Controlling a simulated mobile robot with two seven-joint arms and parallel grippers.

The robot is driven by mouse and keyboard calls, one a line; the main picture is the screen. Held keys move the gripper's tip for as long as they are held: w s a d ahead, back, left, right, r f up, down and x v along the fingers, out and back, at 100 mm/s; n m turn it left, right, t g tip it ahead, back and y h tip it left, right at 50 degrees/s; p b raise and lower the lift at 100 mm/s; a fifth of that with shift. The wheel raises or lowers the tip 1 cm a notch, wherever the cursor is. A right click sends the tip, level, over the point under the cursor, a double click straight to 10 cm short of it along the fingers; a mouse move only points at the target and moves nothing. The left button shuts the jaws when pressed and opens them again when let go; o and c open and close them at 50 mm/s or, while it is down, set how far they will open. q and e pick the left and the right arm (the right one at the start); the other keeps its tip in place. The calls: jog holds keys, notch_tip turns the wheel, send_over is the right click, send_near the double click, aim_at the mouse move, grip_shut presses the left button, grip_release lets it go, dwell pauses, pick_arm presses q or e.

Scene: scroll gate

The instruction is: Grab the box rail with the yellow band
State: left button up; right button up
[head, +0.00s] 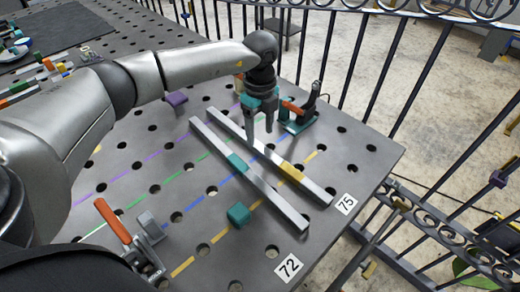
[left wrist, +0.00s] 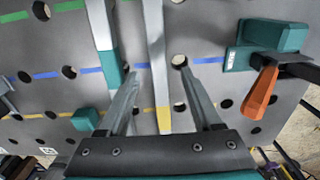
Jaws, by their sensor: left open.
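The box rail with the yellow band (head: 314,187) lies flat on the perforated metal table, its yellow band (head: 291,171) toward the near right end. A parallel rail with a teal band (head: 275,196) lies to its left. My left gripper (head: 260,138) is open and points down over the far half of the yellow-banded rail. In the left wrist view this rail (left wrist: 155,50) runs between the two open fingers (left wrist: 160,72), with the yellow band (left wrist: 163,120) nearer the gripper body. I cannot tell the exact height of the fingertips above it. My right gripper is not in view.
A teal clamp with an orange handle (head: 298,112) stands right of the gripper; another orange-handled clamp (head: 140,240) is at the near left. A teal block (head: 238,214) and a purple block (head: 176,99) sit on the table. A black scroll fence (head: 420,85) stands beyond the table's edge.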

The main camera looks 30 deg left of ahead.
aim_at(260, 147)
pick_arm(q)
notch_tip(260, 147, down, 5)
jog(key=shift+s+d+r+b, duration=0.1)
jog(key=shift+s+b, duration=0.05)
jog(key=shift+b, duration=0.15)
grip_shut()
dwell(0.4)
jog(key=shift+r, duration=0.15)
dwell(0.8)
